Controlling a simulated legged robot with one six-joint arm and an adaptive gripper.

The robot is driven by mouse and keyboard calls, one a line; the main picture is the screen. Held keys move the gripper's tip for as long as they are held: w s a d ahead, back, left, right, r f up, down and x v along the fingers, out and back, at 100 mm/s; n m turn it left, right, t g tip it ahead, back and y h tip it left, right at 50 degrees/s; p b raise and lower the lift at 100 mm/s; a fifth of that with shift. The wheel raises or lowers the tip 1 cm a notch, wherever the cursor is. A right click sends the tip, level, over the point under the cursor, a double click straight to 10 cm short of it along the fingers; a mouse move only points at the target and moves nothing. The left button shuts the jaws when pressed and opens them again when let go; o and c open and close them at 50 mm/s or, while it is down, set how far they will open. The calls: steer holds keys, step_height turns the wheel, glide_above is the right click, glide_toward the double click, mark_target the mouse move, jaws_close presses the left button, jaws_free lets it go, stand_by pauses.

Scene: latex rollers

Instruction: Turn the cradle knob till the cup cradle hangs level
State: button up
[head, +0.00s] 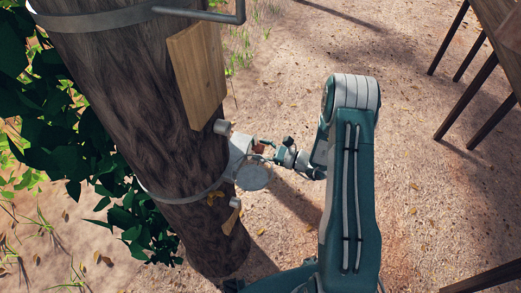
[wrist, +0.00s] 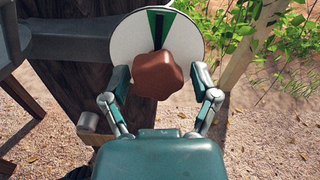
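The reddish-brown lobed knob (wrist: 158,75) sits in front of a round white dial (wrist: 125,45) in the wrist view. The dial has a green sector at the top with a dark upright stripe in it. My gripper (wrist: 160,78) is open, one finger on each side of the knob, with a gap visible on both sides. In the head view my gripper (head: 279,153) reaches the knob (head: 259,148) from the right. The cup cradle (head: 253,178), a grey ring, hangs on the trunk below the knob; its exact tilt is hard to tell.
A tree trunk (head: 130,110) with a metal band and a wooden board (head: 197,75) stands at left. Small pegs stick out near the cradle. A wooden table (head: 495,40) stands at upper right. The sandy ground between is open.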

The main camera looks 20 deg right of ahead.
stand_by(0.4)
steer(key=v, duration=1.2)
steer(key=s+a+r+n+g+h, duration=0.2)
steer(key=s+a+r+n+g, duration=0.3)
steer(key=r, duration=0.3)
steer(key=s+a+r+n+g+h, duration=0.1)
steer(key=s+a+r+n+g, duration=0.2)
steer(key=a+r+n+g, duration=0.35)
steer(key=s+d+r+n+t+h, duration=0.1)
steer(key=s+r+n+t+h, duration=0.5)
steer(key=s+r+n+h, duration=0.5)
step_height(320, 180, up, 3)
steer(key=shift+s+d+r+n+h, duration=0.15)
steer(key=shift+s+d+n+h, duration=0.25)
steer(key=shift+s, duration=0.45)
